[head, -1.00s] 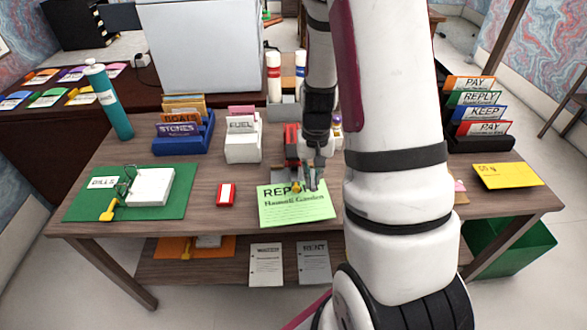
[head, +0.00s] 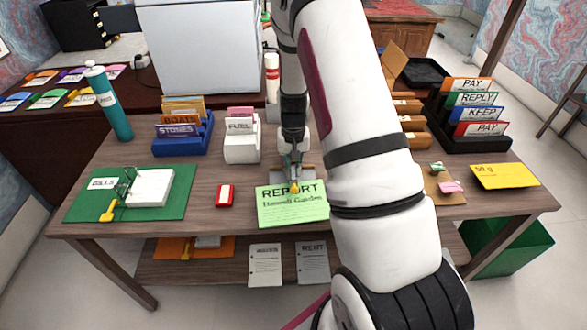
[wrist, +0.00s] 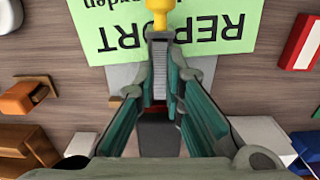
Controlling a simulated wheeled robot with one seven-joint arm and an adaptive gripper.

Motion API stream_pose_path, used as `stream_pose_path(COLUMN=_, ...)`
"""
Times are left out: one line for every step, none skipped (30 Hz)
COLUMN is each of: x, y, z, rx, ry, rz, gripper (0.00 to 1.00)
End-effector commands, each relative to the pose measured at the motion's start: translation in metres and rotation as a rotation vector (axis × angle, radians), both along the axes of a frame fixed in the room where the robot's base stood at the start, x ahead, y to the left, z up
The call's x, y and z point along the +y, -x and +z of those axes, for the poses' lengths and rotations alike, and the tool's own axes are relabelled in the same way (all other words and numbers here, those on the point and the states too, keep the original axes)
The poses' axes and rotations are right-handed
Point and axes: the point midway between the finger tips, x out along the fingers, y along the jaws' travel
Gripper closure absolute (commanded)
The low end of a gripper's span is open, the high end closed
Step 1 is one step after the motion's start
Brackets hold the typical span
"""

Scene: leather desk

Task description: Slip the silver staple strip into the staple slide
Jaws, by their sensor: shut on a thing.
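My gripper (head: 293,182) is low over the middle of the desk, at the far edge of the green report sheet (head: 300,207). The wrist view shows its fingers (wrist: 162,40) drawn together, with the ribbed silver staple strip (wrist: 159,80) between them, gripped. A yellow knob (wrist: 163,8) is just beyond the fingertips, over the report sheet; it also shows in the head view (head: 294,188). A dark grey block with a bit of red, perhaps the stapler (wrist: 160,138), lies between the fingers nearer the palm. I cannot tell where the strip sits relative to the slide.
A light grey plate (wrist: 124,82) lies under the fingers. A red box (head: 225,195) is left of the report. A green board (head: 85,205) lies further left. Blue (head: 183,143) and white (head: 242,148) file holders stand behind. My arm covers the desk's centre right.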

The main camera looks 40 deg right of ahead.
Motion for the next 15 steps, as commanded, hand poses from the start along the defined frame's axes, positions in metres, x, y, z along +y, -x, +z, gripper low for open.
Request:
stream_pose_path(x=0.000, y=0.000, z=0.000, rx=0.000, ry=0.000, rz=0.000, gripper=1.00)
stream_pose_path(x=0.000, y=0.000, z=0.000, rx=0.000, ry=0.000, rz=0.000, gripper=1.00)
stream_pose_path(x=0.000, y=0.000, z=0.000, rx=0.000, ry=0.000, rz=0.000, gripper=1.00)
stream_pose_path(x=0.000, y=0.000, z=-0.001, rx=0.000, ry=0.000, rz=0.000, gripper=1.00)
stream_pose_path(x=0.000, y=0.000, z=-0.001, rx=0.000, ry=0.000, rz=0.000, gripper=1.00)
stream_pose_path(x=0.000, y=0.000, z=-0.003, rx=0.000, ry=0.000, rz=0.000, gripper=1.00)
stream_pose_path(x=0.000, y=0.000, z=-0.004, rx=0.001, ry=-0.001, rz=0.000, gripper=1.00)
stream_pose_path(x=0.000, y=0.000, z=-0.004, rx=0.001, ry=-0.001, rz=0.000, gripper=1.00)
stream_pose_path(x=0.000, y=0.000, z=-0.006, rx=0.001, ry=-0.001, rz=0.000, gripper=1.00)
stream_pose_path(x=0.000, y=0.000, z=-0.006, rx=0.001, ry=-0.001, rz=0.000, gripper=1.00)
stream_pose_path(x=0.000, y=0.000, z=-0.007, rx=0.001, ry=-0.001, rz=0.000, gripper=1.00)
stream_pose_path(x=0.000, y=0.000, z=-0.008, rx=0.001, ry=-0.001, rz=0.000, gripper=1.00)
stream_pose_path(x=0.000, y=0.000, z=-0.009, rx=0.001, ry=-0.001, rz=0.000, gripper=1.00)
stream_pose_path(x=0.000, y=0.000, z=-0.010, rx=0.001, ry=-0.001, rz=0.001, gripper=1.00)
stream_pose_path(x=0.000, y=0.000, z=-0.011, rx=0.001, ry=-0.001, rz=0.001, gripper=1.00)
